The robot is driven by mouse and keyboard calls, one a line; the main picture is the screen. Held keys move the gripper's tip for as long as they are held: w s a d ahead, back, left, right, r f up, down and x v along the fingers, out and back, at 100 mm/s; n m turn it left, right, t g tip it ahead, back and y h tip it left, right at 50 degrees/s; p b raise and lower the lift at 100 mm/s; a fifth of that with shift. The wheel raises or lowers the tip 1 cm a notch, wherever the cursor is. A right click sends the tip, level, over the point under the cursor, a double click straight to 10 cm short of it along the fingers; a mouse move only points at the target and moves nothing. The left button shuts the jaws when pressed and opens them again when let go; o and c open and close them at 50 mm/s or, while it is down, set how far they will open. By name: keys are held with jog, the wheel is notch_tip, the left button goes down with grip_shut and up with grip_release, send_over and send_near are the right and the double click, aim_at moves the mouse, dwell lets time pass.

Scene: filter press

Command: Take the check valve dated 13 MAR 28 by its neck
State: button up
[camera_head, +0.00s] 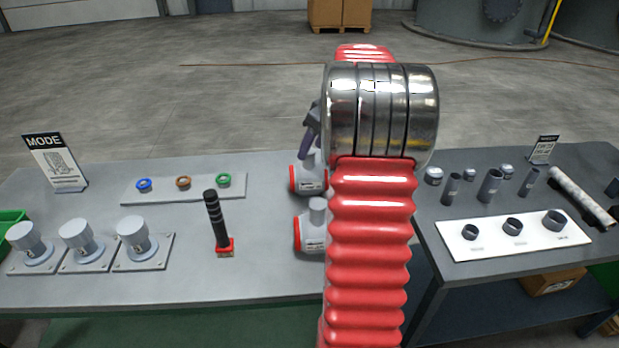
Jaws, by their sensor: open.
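Two grey check valves with red end rings and pale labels stand on the left table, partly behind my arm. The far valve (308,178) has its neck close to my gripper. The near valve (314,235) shows a short round neck on top. The dates on their labels are too small to read, so I cannot tell which is 13 MAR 28. My gripper (308,143) shows only as a dark part left of my red arm, just above the far valve. It is open; most of it is hidden, and I cannot tell whether it touches the neck.
A black-handled tool (216,222) stands on the left table (180,280), near three capped fittings (77,240) and a strip of coloured rings (183,187). A MODE sign (55,162) stands behind. The right table (480,270) holds dark sleeves and a white board (490,243).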

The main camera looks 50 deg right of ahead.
aim_at(311, 152)
jog(key=shift+x, duration=2.55)
jog(key=shift+s+d, duration=0.1)
jog(key=shift+c, duration=0.5)
jog(key=c, duration=1.1)
